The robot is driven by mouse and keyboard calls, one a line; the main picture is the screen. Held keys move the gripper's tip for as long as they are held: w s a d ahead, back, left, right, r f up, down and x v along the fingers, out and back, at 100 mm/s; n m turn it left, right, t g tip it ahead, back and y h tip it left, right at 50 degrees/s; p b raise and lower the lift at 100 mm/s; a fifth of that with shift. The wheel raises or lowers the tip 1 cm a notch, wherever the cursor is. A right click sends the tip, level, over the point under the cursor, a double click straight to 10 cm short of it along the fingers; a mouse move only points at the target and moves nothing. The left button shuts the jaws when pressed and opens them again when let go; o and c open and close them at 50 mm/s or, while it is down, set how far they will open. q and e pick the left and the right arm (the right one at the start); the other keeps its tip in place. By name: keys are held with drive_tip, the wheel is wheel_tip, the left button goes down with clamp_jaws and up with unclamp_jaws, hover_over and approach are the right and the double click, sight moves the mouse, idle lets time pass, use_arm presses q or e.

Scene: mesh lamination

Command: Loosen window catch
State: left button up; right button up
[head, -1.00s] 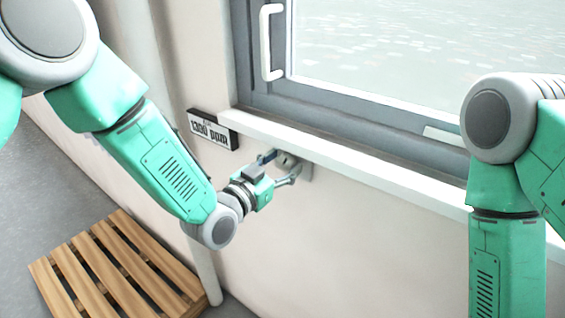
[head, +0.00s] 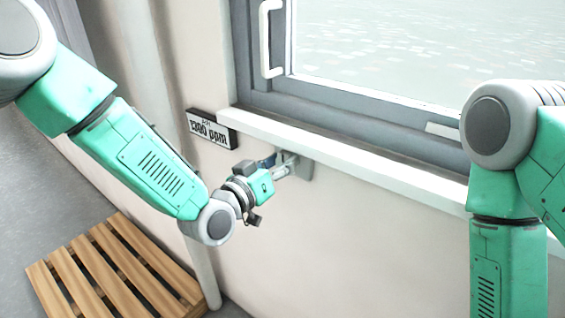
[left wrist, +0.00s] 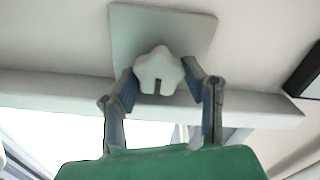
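The window catch is a pale, lobed knob with a slot in its lower edge; it shows in the left wrist view (left wrist: 157,66). It sits on a square grey plate (left wrist: 200,32), which also shows in the head view (head: 305,168) on the wall just under the sill. My left gripper (head: 282,165) reaches it from the left. In the left wrist view its two fingers lie against both sides of the knob. In the head view the fingers and wrist partly hide the knob. My right arm is at the right of the head view; its gripper is out of frame.
The white sill (head: 350,160) runs close above the catch, below the grey-framed window with a white handle (head: 265,40). A ppm display (head: 211,129) is on the wall to the left. A wooden pallet (head: 112,262) and a pipe (head: 205,272) are below left.

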use_arm(q)
drive_tip(key=shift+o, duration=1.1)
drive_tip(key=shift+s+a, duration=0.1)
drive_tip(key=v, duration=1.1)
drive_tip(key=shift+s+a, duration=0.2)
